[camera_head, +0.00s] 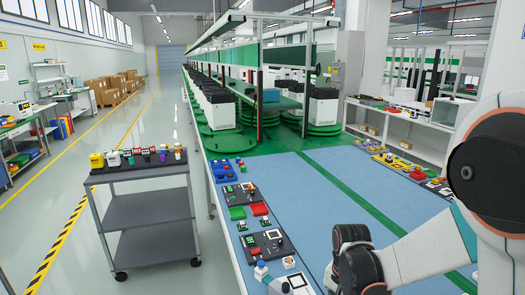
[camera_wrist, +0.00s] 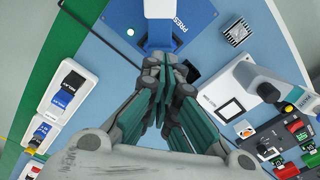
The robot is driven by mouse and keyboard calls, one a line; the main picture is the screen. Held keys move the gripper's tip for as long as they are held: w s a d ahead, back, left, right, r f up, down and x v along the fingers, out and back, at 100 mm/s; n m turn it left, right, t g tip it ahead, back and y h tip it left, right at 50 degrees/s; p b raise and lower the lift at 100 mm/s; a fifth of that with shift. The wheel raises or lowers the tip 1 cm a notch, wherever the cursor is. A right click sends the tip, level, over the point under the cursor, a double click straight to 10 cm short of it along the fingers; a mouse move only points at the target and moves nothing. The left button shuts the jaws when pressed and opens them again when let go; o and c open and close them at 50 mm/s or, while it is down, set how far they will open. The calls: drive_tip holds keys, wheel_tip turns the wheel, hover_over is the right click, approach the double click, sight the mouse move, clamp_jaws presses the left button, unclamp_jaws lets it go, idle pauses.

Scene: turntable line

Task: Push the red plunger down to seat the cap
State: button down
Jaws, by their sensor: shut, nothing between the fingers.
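My gripper (camera_wrist: 165,74) is in the middle of the wrist view, with its dark green fingers brought together and nothing between them. It is over or just in front of a blue base (camera_wrist: 200,18) marked PRESS, with a white and blue upright part (camera_wrist: 158,10) at the top edge. I cannot make out the red plunger or the cap; the fingers may hide them. I cannot tell whether the fingertips touch the press. In the head view my arm covers the lower right, and the gripper and press cannot be made out.
A white device with an arm (camera_wrist: 222,98) stands close right of the gripper. A white labelled unit (camera_wrist: 70,88) stands at left. Red and green blocks lie at lower right. In the head view the blue tabletop (camera_head: 310,195) is largely clear; a grey cart (camera_head: 150,215) stands left.

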drive_tip(key=shift+r+p, duration=1.35)
drive_tip(key=shift+r, duration=0.75)
drive_tip(key=shift+s+r, duration=0.15)
drive_tip(key=shift+r, duration=0.35)
drive_tip(key=s+r+n+t+b, duration=0.1)
drive_tip(key=s+r+n+t, duration=0.6)
drive_tip(key=s+r, duration=0.7)
drive_tip(key=shift+s+r+n, duration=0.35)
drive_tip(key=shift+r+n, duration=0.35)
drive_tip(key=shift+r, duration=0.35)
